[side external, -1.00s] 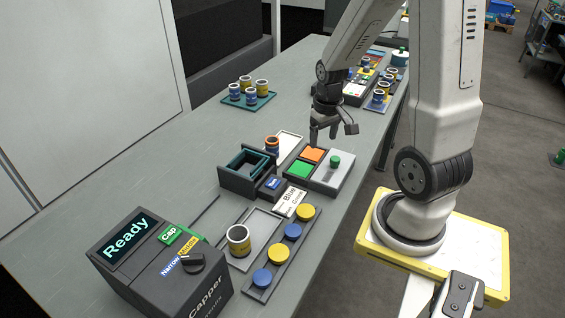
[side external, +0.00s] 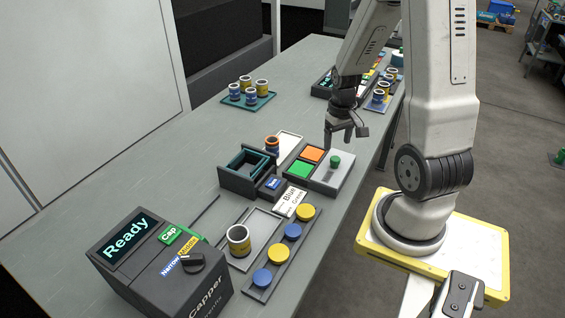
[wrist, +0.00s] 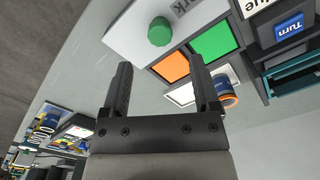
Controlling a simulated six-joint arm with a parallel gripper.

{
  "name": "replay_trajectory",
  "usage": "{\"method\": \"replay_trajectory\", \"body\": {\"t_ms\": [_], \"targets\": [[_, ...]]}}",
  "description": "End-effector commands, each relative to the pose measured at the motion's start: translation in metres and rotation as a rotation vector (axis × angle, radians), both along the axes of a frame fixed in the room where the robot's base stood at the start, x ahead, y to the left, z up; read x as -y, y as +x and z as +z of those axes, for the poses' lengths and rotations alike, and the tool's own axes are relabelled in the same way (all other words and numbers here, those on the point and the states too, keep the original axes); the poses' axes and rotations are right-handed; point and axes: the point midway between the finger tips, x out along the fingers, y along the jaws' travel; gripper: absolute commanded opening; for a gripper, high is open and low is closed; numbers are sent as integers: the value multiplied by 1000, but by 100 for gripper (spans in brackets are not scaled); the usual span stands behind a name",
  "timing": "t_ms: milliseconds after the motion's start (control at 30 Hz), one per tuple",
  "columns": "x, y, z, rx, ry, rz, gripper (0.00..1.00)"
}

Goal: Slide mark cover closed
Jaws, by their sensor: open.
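The mark cover (side external: 340,173) is a light grey plate with a green knob (side external: 335,160) on it. It lies to the right of an orange square (side external: 313,154) and a green square (side external: 300,169), both uncovered. In the wrist view the cover (wrist: 125,30) carries partly cut-off lettering, and its knob (wrist: 160,31) lies beyond the fingertips. My gripper (side external: 338,143) is open and empty, above the far side of the cover near the knob. In the wrist view its fingers (wrist: 160,65) are apart with nothing between them.
A dark holder (side external: 247,170) and an orange-topped jar (side external: 272,144) stand left of the squares. A capper box (side external: 165,265) reading "Ready", a jar (side external: 238,241) and a rack (side external: 258,290) of blue and yellow caps are nearer. The table's left middle is clear.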

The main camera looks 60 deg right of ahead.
Motion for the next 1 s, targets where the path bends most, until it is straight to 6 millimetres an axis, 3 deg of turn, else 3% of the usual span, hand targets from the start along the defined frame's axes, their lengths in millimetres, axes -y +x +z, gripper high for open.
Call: {"method": "replay_trajectory", "body": {"t_ms": [500, 1000], "targets": [[0, 0, -48, -2, 1, 0, 79], [0, 0, -56, 0, 0, 0, 79]]}}
